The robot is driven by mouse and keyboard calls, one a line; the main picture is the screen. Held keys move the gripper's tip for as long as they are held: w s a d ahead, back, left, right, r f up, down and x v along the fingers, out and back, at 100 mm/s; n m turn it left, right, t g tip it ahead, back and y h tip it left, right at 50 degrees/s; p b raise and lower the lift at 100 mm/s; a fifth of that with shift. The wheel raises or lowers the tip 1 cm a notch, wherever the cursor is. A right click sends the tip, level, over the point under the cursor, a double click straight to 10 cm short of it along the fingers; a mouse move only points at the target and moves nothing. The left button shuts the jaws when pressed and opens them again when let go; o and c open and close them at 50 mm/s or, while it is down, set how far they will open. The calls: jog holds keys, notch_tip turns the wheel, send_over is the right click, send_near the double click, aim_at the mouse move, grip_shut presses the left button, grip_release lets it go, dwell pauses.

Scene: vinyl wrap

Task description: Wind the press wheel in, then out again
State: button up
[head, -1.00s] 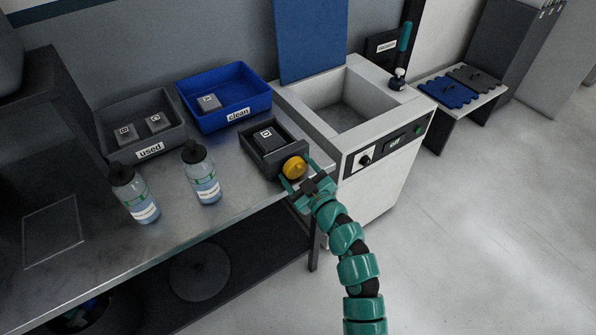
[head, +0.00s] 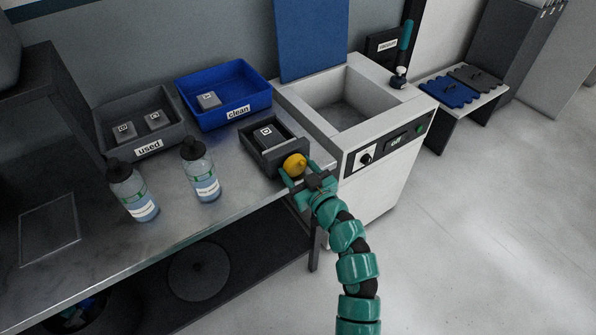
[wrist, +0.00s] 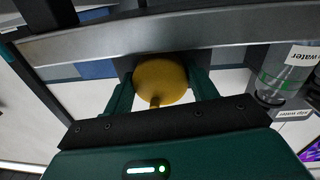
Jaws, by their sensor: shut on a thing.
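The press wheel is a round yellow knob (head: 294,165) on the front of a dark grey press box (head: 272,149) at the bench's front edge. A dark block with a white mark (head: 267,136) sits inside the box. My gripper (head: 307,173) is at the wheel, with its teal fingers on either side of it. In the wrist view the yellow wheel (wrist: 161,80) is between the two fingers (wrist: 160,92), and a small peg on it points down toward the palm. The gripper is shut on the wheel. The wheel's far side is hidden.
A grey "used" bin (head: 141,135) and a blue "clean" bin (head: 225,97) stand behind. Two water bottles (head: 133,192) (head: 201,171) stand left of the press. A white sink cabinet (head: 378,160) stands close on the right. The floor at right is clear.

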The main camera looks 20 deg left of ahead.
jog(key=m, duration=0.4)
jog(key=shift+s+f+m, duration=0.1)
jog(key=shift+m, duration=1.1)
jog(key=o, duration=0.7)
jog(key=shift+s, duration=0.1)
